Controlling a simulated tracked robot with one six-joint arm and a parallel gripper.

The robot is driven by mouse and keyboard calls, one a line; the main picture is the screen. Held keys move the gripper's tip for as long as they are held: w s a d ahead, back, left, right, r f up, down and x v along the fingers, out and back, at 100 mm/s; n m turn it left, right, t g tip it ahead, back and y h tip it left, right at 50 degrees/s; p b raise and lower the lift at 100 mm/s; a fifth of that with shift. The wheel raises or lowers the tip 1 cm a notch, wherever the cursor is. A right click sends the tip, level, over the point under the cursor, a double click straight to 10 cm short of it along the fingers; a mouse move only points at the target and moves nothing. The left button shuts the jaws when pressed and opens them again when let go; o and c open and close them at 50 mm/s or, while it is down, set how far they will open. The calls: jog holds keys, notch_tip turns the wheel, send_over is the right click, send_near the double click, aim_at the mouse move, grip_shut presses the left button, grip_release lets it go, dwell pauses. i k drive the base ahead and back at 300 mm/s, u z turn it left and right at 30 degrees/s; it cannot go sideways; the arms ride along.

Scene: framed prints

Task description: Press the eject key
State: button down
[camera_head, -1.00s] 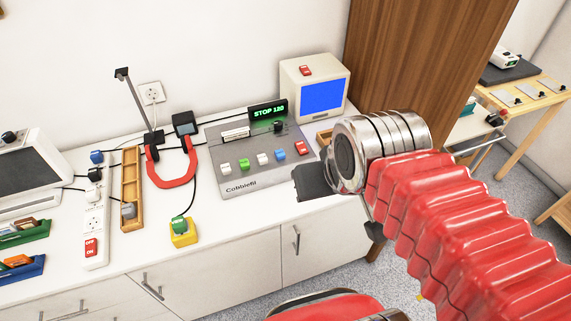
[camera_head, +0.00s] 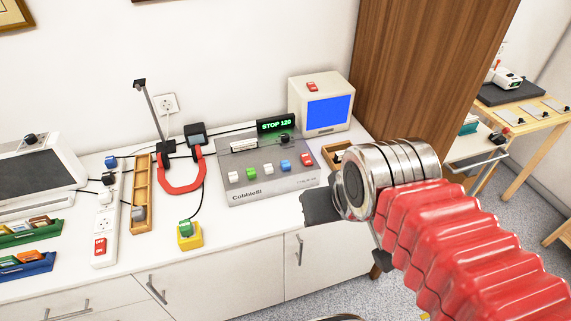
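A grey console (camera_head: 240,197) marked "Cobblefil" stands on the white counter, with a lit display (camera_head: 276,125) reading "STOP 120". Along its sloping top sit a white key (camera_head: 233,176), a green key (camera_head: 250,173), another white key (camera_head: 268,168), a blue key (camera_head: 285,165) and a red key (camera_head: 306,159). I cannot read an eject label on any of them. My gripper (camera_head: 318,207) shows only as a dark piece at the end of my red-sleeved arm. It is just right of the console's front right corner, apart from the keys. Its fingers are mostly hidden behind the metal wrist.
A monitor (camera_head: 327,110) with a blue screen stands behind the console. Red headphones (camera_head: 182,190), a wooden tray (camera_head: 142,222), a yellow box with a green button (camera_head: 189,238) and a power strip (camera_head: 105,223) lie to the left. A wooden cabinet side (camera_head: 420,80) rises at right.

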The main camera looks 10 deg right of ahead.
aim_at(284, 165)
jog(key=z, duration=0.5)
jog(key=k, duration=0.7)
jog(key=u, duration=1.25)
jog(key=i, duration=1)
jog(key=u, duration=0.05)
